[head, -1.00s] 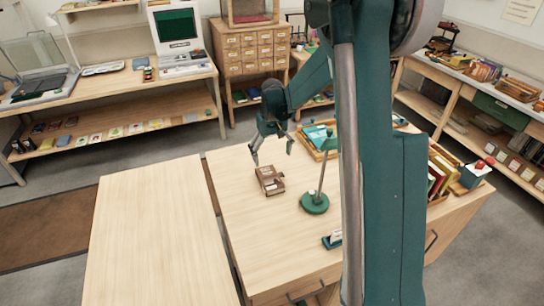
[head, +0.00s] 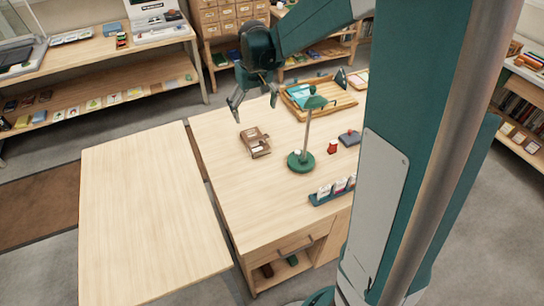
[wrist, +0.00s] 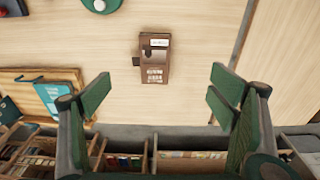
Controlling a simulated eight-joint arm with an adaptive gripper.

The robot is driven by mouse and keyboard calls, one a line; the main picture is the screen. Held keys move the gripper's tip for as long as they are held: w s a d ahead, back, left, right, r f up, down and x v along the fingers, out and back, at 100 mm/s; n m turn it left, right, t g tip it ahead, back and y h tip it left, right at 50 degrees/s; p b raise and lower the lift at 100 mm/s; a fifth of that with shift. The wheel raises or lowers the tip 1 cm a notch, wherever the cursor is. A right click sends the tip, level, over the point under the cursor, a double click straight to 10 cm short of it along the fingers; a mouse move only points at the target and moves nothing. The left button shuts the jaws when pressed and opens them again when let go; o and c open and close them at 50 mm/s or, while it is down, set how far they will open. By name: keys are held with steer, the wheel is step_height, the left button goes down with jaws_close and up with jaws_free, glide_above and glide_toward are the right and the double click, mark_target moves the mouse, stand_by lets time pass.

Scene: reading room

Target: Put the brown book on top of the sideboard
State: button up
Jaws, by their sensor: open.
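The brown book (head: 255,142) lies on the pale wooden desk, near its left side. It also shows in the wrist view (wrist: 153,68), with a pale label and a dark patch on its face. My gripper (head: 254,104) is open and empty, above and behind the book in the head view. In the wrist view the fingers (wrist: 160,85) are spread wide, and the book lies between and beyond them, untouched. A plain wooden top (head: 150,205) stands left of the desk across a narrow gap; I cannot tell for sure whether it is the sideboard.
On the desk stand a green lamp (head: 301,163), a red stamp (head: 333,146), a wooden tray (head: 340,100) and a card holder (head: 330,194). The wooden top at left is bare. Low shelves (head: 110,90) line the back.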

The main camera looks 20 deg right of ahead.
steer(key=s+a+r+t, duration=0.35)
steer(key=s+r, duration=0.65)
steer(key=s, duration=0.4)
steer(key=s+a+t, duration=0.2)
steer(key=s+a, duration=0.2)
steer(key=s, duration=1.3)
steer(key=shift+s+f, duration=0.2)
steer(key=shift+s, duration=0.15)
steer(key=shift+a+f, duration=0.1)
step_height(320, 180, down, 12)
steer(key=b, duration=1.2)
step_height(320, 180, down, 3)
steer(key=b, duration=0.3)
steer(key=shift+f, duration=0.15)
steer(key=shift+o, duration=0.6)
